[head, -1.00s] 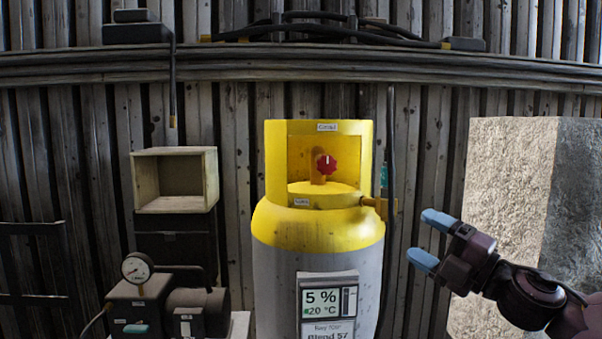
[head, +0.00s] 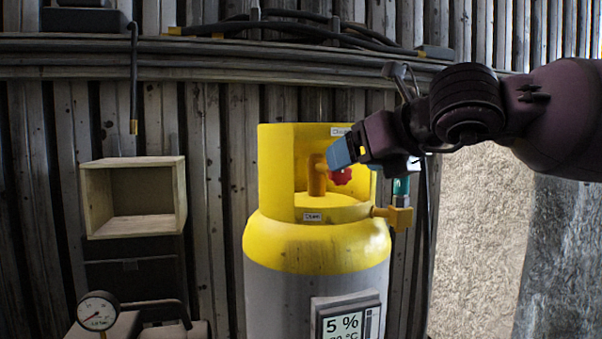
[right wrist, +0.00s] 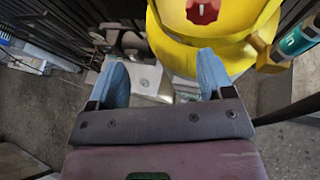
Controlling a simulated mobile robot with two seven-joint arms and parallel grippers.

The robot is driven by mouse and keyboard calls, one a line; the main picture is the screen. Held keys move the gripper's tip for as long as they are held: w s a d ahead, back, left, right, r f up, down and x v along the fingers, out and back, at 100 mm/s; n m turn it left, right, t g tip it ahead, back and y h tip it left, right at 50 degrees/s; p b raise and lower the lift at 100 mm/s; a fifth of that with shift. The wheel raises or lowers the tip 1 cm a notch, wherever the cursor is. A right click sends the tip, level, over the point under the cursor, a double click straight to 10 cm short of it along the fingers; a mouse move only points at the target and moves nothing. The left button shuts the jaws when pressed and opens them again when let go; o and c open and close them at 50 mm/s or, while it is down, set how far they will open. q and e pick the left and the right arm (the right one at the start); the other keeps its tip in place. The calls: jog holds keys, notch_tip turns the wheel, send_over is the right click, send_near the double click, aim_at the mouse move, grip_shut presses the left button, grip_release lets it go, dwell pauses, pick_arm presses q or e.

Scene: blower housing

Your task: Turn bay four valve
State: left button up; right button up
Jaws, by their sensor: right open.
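The red valve knob (head: 341,176) sits on a yellow stem inside the open window of the yellow collar on the gas cylinder (head: 318,250). My right gripper (head: 340,153) is in front of the collar, just above the knob in the head view, and overlaps its upper edge. In the right wrist view the gripper (right wrist: 163,80) is open, with blue fingertips apart and nothing between them. There the knob (right wrist: 203,10) shows at the top edge, beyond the fingertips and partly cut off. No contact with it is visible. My left gripper is not in view.
A brass side fitting (head: 393,217) with a teal part (head: 401,188) sticks out right of the collar. A display (head: 346,320) reads 5 %. An open wooden box (head: 134,232) and a gauge (head: 97,311) are at left. A rough pale block (head: 478,240) stands right.

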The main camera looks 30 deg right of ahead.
aim_at(343, 173)
jog(key=w+d+f+m+h+b, duration=0.1)
jog(key=w+b, duration=0.1)
jog(key=w, duration=0.1)
jog(key=w+d+f+m+h+b, duration=0.1)
jog(key=w+d+m+b, duration=0.1)
jog(key=w+b, duration=0.1)
jog(key=w+d+f+m+h+b, duration=0.1)
jog(key=w+f+b, duration=0.1)
jog(key=w, duration=0.1)
jog(key=shift+w+d+m+h+b, duration=0.2)
jog(key=shift+d+m+h+b, duration=0.1)
jog(key=shift+m, duration=0.1)
jog(key=shift+w+f+b, duration=0.15)
jog(key=shift+w+b, duration=0.2)
jog(key=shift+w, duration=0.35)
jog(key=c, duration=0.9)
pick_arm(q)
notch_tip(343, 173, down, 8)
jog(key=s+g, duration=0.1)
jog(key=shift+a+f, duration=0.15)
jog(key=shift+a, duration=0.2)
